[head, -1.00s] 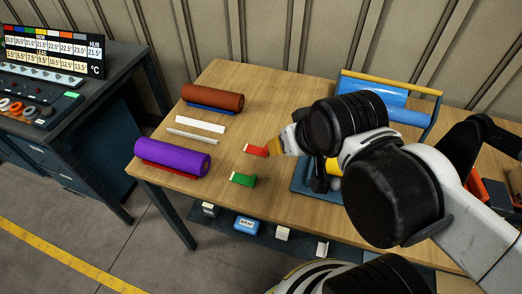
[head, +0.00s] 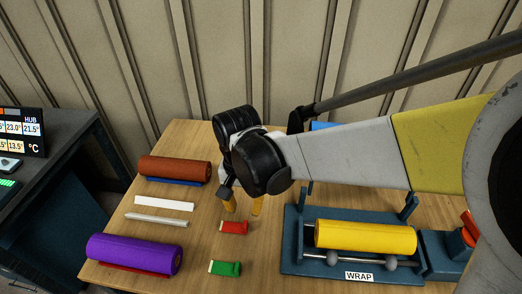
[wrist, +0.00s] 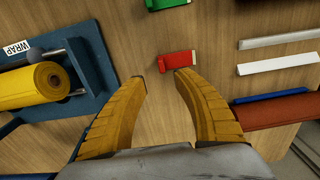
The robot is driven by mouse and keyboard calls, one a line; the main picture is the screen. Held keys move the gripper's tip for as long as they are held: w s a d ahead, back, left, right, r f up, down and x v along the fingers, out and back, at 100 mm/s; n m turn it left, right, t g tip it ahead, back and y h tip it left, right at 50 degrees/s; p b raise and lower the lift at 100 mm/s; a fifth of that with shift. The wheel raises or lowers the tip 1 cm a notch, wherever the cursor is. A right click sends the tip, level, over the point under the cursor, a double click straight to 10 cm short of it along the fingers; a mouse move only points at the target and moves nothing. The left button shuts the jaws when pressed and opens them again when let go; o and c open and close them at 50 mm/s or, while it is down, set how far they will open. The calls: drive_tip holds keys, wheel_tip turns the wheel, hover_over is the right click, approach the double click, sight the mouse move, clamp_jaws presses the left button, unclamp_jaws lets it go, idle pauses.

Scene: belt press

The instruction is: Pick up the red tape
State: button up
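The red tape (head: 234,228) is a small red piece with a pale end, lying on the wooden table. In the wrist view the red tape (wrist: 176,61) lies just beyond the fingertips. My gripper (head: 243,207) points down just behind the tape, its yellow fingers spread with nothing between them. In the wrist view my gripper (wrist: 160,77) is open, the right fingertip closest to the tape. I cannot tell how high the fingertips are above the table.
A green tape (head: 225,268) lies in front of the red one. Orange-brown (head: 174,169) and purple (head: 134,254) rolls and a white strip (head: 164,204) lie left. The blue wrap stand (head: 298,264) with its yellow roll (head: 365,237) is right. Bare wood (head: 207,140) lies behind.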

sight(245, 224)
wheel_tip(245, 224, down, 5)
drive_tip(key=shift+a+r+b, duration=0.1)
drive_tip(key=shift+b, duration=0.7)
drive_tip(key=f+b, duration=0.2)
drive_tip(key=f, duration=0.1)
drive_tip(key=f+b, duration=0.1)
drive_tip(key=f, duration=0.1)
drive_tip(key=shift+w+f, duration=0.2)
drive_tip(key=shift+w, duration=0.05)
drive_tip(key=shift+r, duration=0.1)
clamp_jaws()
